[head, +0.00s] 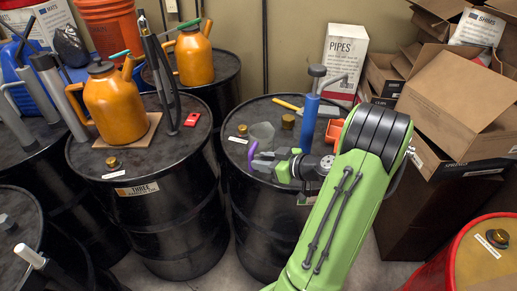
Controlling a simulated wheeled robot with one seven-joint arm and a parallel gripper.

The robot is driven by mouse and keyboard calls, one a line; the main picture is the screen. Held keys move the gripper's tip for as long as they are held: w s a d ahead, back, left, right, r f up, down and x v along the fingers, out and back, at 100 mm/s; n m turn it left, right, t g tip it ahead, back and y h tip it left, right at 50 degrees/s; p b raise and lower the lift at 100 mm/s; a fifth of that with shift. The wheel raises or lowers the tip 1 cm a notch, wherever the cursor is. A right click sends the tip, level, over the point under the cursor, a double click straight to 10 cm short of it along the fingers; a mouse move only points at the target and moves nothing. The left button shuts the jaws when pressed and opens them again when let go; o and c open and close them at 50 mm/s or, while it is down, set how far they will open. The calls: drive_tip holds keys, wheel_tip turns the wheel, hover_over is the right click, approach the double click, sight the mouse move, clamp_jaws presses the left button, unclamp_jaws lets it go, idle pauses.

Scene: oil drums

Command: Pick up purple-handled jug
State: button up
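A clear grey jug (262,131) stands on the top of the middle black drum. A curved purple handle (251,156) shows at its near side, just left of my fingertips. My gripper (264,162) reaches in from the right, low over the same drum top, with its fingers pointing left. The fingers are close to the purple handle. I cannot tell whether they touch it or how far apart they are. My green arm hides the right part of the drum top.
On the same drum stand a blue pump (310,122), a brass cap (288,121) and a yellow-handled tool (289,104). An orange can (113,105) stands on the drum to the left (150,215). Open cardboard boxes (462,100) crowd the right.

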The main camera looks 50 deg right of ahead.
drive_tip(key=x, duration=0.7)
drive_tip(key=shift+d, duration=0.1)
drive_tip(key=shift+s+r, duration=0.1)
drive_tip(key=shift+s, duration=0.05)
clamp_jaws()
